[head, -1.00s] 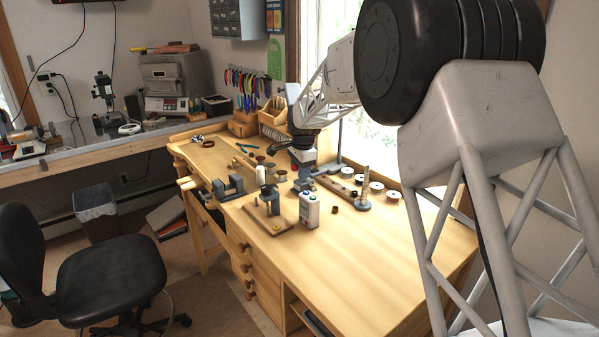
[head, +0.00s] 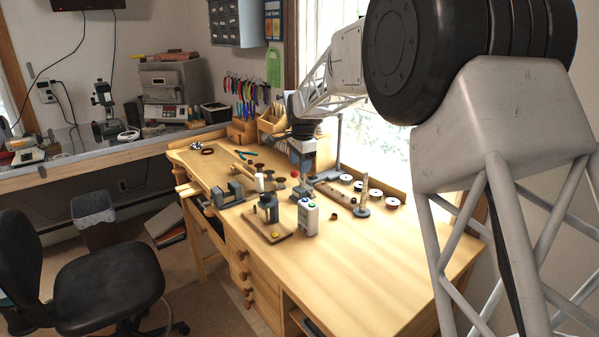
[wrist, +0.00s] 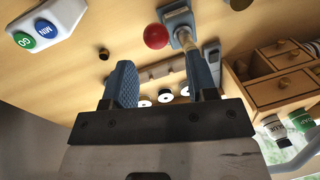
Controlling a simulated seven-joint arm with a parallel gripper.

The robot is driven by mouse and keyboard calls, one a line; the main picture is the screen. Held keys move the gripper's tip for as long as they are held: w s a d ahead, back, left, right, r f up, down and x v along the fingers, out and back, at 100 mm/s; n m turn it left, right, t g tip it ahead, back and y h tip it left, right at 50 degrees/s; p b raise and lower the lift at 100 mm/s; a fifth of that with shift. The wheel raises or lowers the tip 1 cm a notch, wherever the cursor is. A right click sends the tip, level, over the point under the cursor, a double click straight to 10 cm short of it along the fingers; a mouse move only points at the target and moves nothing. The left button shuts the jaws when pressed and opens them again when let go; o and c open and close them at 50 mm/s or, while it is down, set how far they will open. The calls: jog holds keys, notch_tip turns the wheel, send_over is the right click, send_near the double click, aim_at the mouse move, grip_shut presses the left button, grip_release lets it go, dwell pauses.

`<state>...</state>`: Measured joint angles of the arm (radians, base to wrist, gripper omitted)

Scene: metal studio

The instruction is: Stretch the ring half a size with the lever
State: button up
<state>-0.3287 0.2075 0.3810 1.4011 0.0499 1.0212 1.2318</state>
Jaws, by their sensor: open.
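A red ball knob (wrist: 156,37), which I take for the lever's end, shows near the top of the wrist view. It also shows in the head view (head: 294,172), beside my gripper (head: 306,172). A grey-blue metal part (wrist: 177,18) is next to the knob. My gripper (wrist: 162,80) is open, with nothing seen between its blue fingers. The knob lies beyond the fingertips, apart from them. A small dark brass ring (wrist: 104,53) lies on the bench, left of the fingers; it also shows in the head view (head: 334,216). A stepped mandrel (head: 364,194) stands upright to its right.
A white box with green and blue buttons (head: 308,217) stands on the wooden bench (head: 400,255). A grey vise (head: 229,193) and a board-mounted tool (head: 268,210) stand to its left. Several round spools (head: 375,194) line the back. The right front of the bench is clear.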

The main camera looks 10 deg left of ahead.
jog(key=shift+s+r, duration=0.1)
jog(key=shift+r, duration=0.85)
jog(key=shift+d, duration=0.1)
jog(key=s+d+r+n, duration=0.2)
jog(key=s+d+r, duration=0.2)
jog(key=s+d, duration=0.65)
jog(key=s+d+r+n, duration=0.35)
jog(key=s+d, duration=0.45)
jog(key=s, duration=0.5)
jog(key=s+d+f+n, duration=0.1)
jog(key=s+d, duration=0.3)
jog(key=s, duration=0.7)
jog(key=s+d+f+n+t, duration=0.1)
jog(key=s+d+f, duration=0.3)
jog(key=s, duration=0.7)
jog(key=s+d+f+n+h, duration=0.1)
jog(key=s+d+f+n, duration=0.2)
jog(key=s, duration=0.7)
jog(key=shift+s+d, duration=0.4)
